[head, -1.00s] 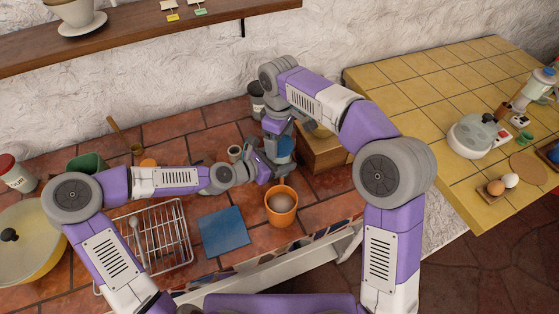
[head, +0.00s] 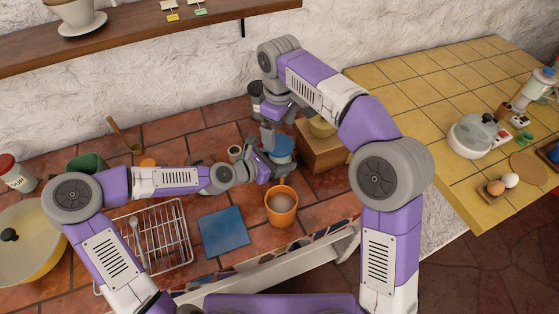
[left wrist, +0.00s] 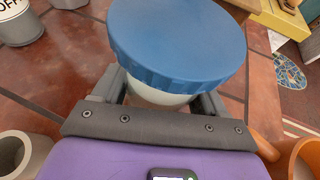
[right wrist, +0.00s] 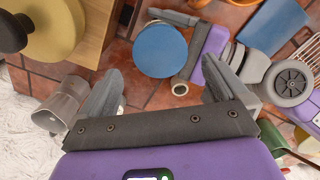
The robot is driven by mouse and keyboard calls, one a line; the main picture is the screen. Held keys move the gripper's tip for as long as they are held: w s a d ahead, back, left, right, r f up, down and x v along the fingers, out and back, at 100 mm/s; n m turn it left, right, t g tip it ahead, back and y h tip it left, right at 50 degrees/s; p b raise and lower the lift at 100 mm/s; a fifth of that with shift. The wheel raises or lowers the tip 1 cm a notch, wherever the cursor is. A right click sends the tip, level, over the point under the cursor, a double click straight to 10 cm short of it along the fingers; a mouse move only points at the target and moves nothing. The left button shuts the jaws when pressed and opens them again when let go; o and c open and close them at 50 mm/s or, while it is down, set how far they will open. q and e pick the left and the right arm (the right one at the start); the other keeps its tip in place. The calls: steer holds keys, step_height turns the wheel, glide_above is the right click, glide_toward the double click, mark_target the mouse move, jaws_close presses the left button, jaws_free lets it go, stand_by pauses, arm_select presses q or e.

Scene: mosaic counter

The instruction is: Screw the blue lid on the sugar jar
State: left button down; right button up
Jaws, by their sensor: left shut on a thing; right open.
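The blue lid (head: 281,146) sits on top of the sugar jar; it also shows in the left wrist view (left wrist: 180,40) and from above in the right wrist view (right wrist: 160,50). Only a pale strip of the jar (left wrist: 155,96) shows beneath the lid. I cannot tell how tight the lid is. My left gripper (head: 270,162) is shut on the jar below the lid, one finger on each side. My right gripper (head: 269,134) is open and empty above the lid, pointing down, apart from it.
An orange pot (head: 281,219) stands just in front of the jar. A blue cloth (head: 223,232) and wire rack (head: 160,240) lie to the left.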

mark_target(280, 144)
steer(key=shift+c, duration=0.7)
steer(key=m, duration=0.1)
steer(key=r+m, duration=0.1)
steer(key=m, duration=0.2)
steer(key=shift+d+r, duration=0.15)
steer(key=shift+d, duration=0.1)
steer(key=m, duration=0.2)
steer(key=r+m, duration=0.1)
steer(key=m, duration=0.1)
steer(key=shift+a, duration=0.1)
steer(key=m, duration=0.2)
steer(key=r+m, duration=0.1)
steer(key=m, duration=0.1)
steer(key=shift+a+r, duration=0.1)
steer(key=shift+a, duration=0.05)
steer(key=shift+f, duration=4.05)
